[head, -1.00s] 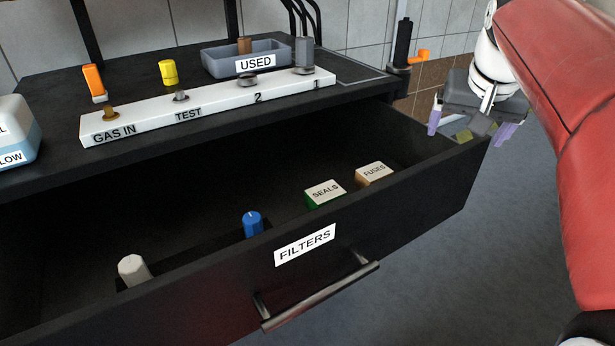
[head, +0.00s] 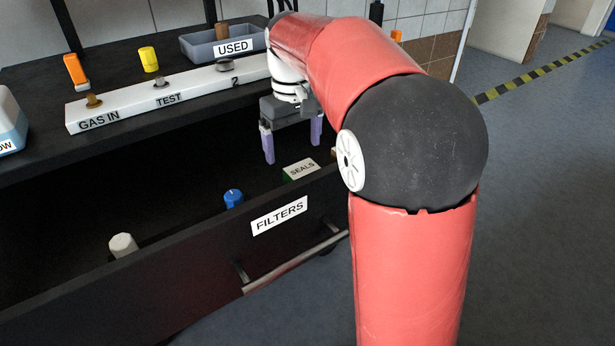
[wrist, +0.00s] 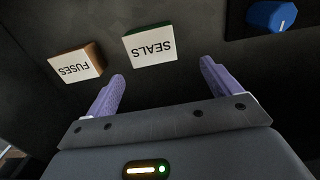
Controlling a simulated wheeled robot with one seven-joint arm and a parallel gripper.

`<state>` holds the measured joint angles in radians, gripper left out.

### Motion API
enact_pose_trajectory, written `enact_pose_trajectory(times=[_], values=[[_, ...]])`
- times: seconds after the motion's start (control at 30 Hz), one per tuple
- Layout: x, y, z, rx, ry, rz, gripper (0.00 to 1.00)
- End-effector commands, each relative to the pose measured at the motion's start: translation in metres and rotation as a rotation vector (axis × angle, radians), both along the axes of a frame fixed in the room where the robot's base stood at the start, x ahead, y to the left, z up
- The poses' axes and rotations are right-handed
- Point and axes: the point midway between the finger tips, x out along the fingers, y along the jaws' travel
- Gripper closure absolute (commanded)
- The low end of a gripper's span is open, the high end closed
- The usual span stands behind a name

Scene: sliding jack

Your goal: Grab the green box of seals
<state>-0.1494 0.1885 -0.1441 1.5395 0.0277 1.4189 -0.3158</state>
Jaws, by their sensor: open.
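The green box of seals (head: 300,170) lies in the open drawer, with a white top label reading SEALS. In the wrist view the seals box (wrist: 150,45) is just beyond the fingertips, between them sideways and a little nearer the left finger. My gripper (head: 292,150) is open and empty, with purple fingers pointing down, over the drawer just behind the seals box. It also shows in the wrist view (wrist: 163,70). Nothing is between the fingers.
The fuses box (wrist: 77,63) lies beside the seals box. A blue-capped filter (head: 233,197) and a white one (head: 122,245) stand further left in the drawer. The drawer front (head: 200,262) rises before them. The bench top with a white manifold (head: 165,97) is above.

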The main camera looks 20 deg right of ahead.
Motion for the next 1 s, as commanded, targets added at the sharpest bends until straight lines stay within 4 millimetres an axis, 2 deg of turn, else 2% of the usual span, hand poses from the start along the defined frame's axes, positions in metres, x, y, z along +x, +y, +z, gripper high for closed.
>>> enact_pose_trajectory(times=[0.43,0.57,0.77,1.0], values=[[0.000,-0.009,-0.060,0.000,-0.001,-0.005,0.11],[0.001,-0.009,-0.068,0.000,-0.002,-0.005,0.11],[0.001,-0.009,-0.069,0.000,-0.003,-0.005,0.11],[0.001,-0.009,-0.068,0.000,-0.003,-0.005,0.40]])
